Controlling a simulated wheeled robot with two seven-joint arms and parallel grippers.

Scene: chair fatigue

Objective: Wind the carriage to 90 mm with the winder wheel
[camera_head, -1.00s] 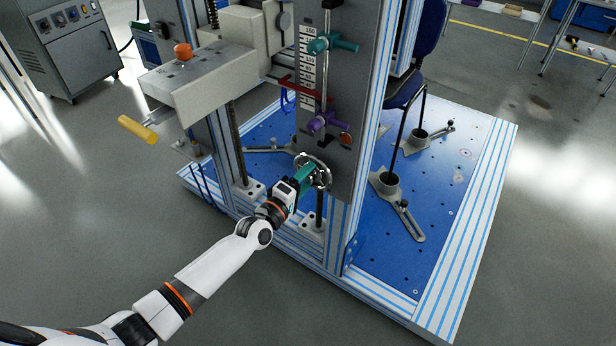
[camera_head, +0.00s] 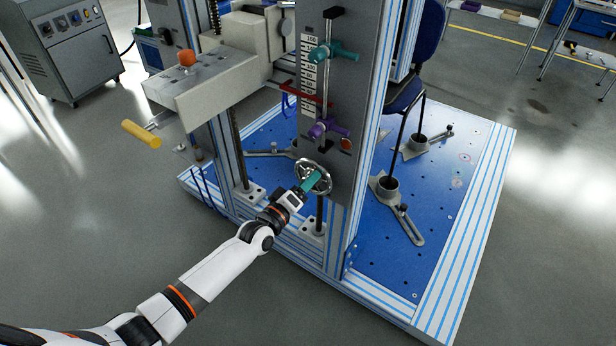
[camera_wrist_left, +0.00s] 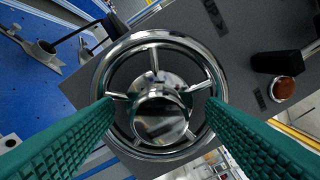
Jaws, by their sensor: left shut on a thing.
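The chrome winder wheel (camera_head: 325,169) is low on the grey front panel of the rig. It fills the middle of the left wrist view, with its round hub (camera_wrist_left: 160,113) and spokes facing me. My left gripper (camera_head: 311,182) is shut on the wheel; its green ribbed fingers (camera_wrist_left: 160,108) lie on opposite sides of the rim. The carriage, a grey block with a box-shaped arm (camera_head: 215,85), stands left of the panel. A red pointer (camera_head: 306,92) lies across the white scale (camera_head: 308,70); its reading is too small to tell. My right gripper is out of view.
Above the wheel are a purple handle (camera_head: 328,128), a red-orange button (camera_head: 345,144) and a teal handle (camera_head: 335,52). A yellow grip (camera_head: 141,133) sticks out at left. A chair (camera_head: 409,85) stands on the blue base plate (camera_head: 445,190). Floor in front is clear.

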